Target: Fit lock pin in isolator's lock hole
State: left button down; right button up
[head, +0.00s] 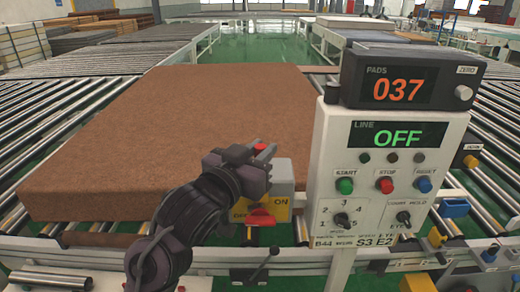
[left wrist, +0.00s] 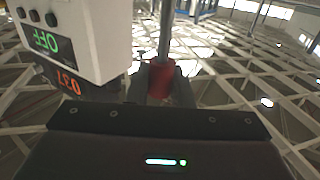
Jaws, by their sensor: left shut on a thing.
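My left gripper (head: 266,152) is shut on the lock pin (head: 260,147); only its red part shows between the fingers in the head view. In the left wrist view the lock pin (left wrist: 160,80) is a red cylinder with a metal rod running up from it. The isolator (head: 284,178) is a grey box with a yellow plate and a red rotary handle (head: 261,217), just below and behind the gripper. "ON" shows at the plate's right; its left part is partly covered by my arm. I cannot make out the lock hole. My right gripper is not in view.
A white control panel (head: 348,210) stands right of the isolator, its display reading OFF, with a black PADS counter (head: 405,78) on top reading 037. A large brown mattress pad (head: 170,130) lies on the roller conveyor (head: 50,120) behind. A rail runs along the front.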

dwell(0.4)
pick_arm(q)
jog(key=shift+p, duration=0.45)
dwell(0.4)
jog(key=shift+f, duration=0.15)
dwell(0.4)
jog(key=shift+f+b, duration=2.1)
jog(key=shift+f, duration=0.95)
jog(key=c, duration=1.2)
grip_release()
jog(key=shift+s+a, duration=0.2)
jog(key=shift+s, duration=0.15)
jog(key=b+v, duration=0.1)
jog(key=v, duration=0.6)
